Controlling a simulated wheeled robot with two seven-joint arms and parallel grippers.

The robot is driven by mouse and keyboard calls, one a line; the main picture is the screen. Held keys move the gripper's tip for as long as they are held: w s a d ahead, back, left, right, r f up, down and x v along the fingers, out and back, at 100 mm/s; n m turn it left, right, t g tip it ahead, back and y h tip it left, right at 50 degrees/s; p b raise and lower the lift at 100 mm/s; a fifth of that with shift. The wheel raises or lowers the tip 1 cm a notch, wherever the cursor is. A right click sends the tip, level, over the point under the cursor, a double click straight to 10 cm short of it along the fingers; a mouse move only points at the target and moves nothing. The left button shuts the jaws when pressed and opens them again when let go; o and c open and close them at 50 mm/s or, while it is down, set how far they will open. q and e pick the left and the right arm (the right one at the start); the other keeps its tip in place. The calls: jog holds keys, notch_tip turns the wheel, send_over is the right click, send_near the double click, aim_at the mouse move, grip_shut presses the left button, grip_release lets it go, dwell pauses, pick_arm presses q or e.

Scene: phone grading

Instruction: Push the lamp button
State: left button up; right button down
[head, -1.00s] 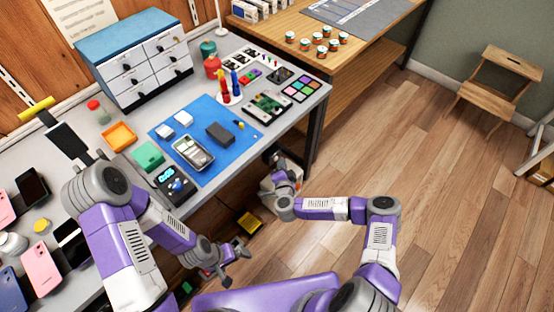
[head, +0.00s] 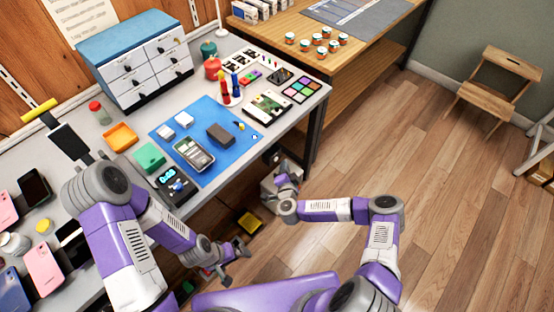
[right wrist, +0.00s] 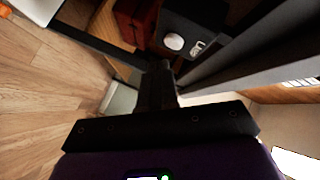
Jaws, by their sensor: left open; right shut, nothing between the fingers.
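A slim white lamp stand (head: 218,14) rises at the back edge of the grey workbench (head: 255,50), behind the green and red bottles. I cannot make out a button on it. My left gripper (head: 238,262) is open and empty in front of the bench, below its top. In the right wrist view the right gripper (right wrist: 158,75) is dark, shut and empty. No lamp shows in that view.
A blue mat (head: 215,165) with a phone (head: 194,153) and small parts covers the bench middle. A blue-topped drawer cabinet (head: 135,60) stands behind. A dark box with a display (head: 175,184) sits at the front edge. A wooden table (head: 365,60) stands behind right.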

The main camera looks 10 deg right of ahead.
jog(key=s+d+p, duration=0.1)
jog(key=s+d, duration=0.1)
jog(key=s+d+p, duration=0.1)
jog(key=s, duration=0.1)
jog(key=shift+s+d, duration=0.35)
jog(key=shift+a, duration=0.1)
dwell(0.6)
jog(key=s+a+f+n+g+y+p, duration=0.1)
jog(key=s+a+n+g+y+p, duration=0.1)
jog(key=s+a+n+g+y, duration=0.65)
jog(key=s+r+g+h, duration=0.1)
jog(key=s+g, duration=0.2)
jog(key=s, duration=0.5)
jog(key=s+d+r+n+g+h, duration=0.1)
jog(key=s+g, duration=0.2)
jog(key=s, duration=0.6)
jog(key=shift+d+r+h+p, duration=0.25)
jog(key=shift+h+p, duration=0.1)
jog(key=shift+p, duration=0.05)
